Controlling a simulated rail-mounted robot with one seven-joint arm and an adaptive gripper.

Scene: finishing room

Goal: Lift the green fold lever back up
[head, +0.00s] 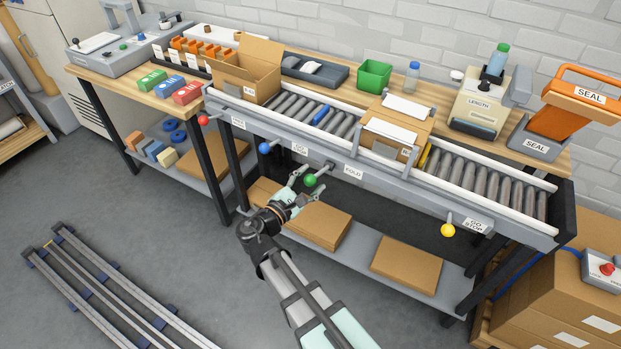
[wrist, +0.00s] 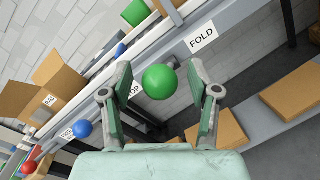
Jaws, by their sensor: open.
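The green fold lever's ball knob (head: 310,180) sticks out from the conveyor's front rail, left of the FOLD label (head: 353,171). My gripper (head: 298,188) is beside the knob, its fingers pointing toward it. In the wrist view the green knob (wrist: 159,82) appears between the two open fingertips of my gripper (wrist: 158,88), with a gap on each side. I cannot tell whether the knob sits fully between the fingers in depth. The lever's shaft is mostly hidden behind the knob in the wrist view.
A blue knob (head: 264,148) and a red knob (head: 203,120) are left along the rail; a yellow knob (head: 447,230) is right. An open carton (head: 246,72) and another box (head: 394,128) sit on the conveyor. Flat cardboard (head: 318,228) lies on the shelf below.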

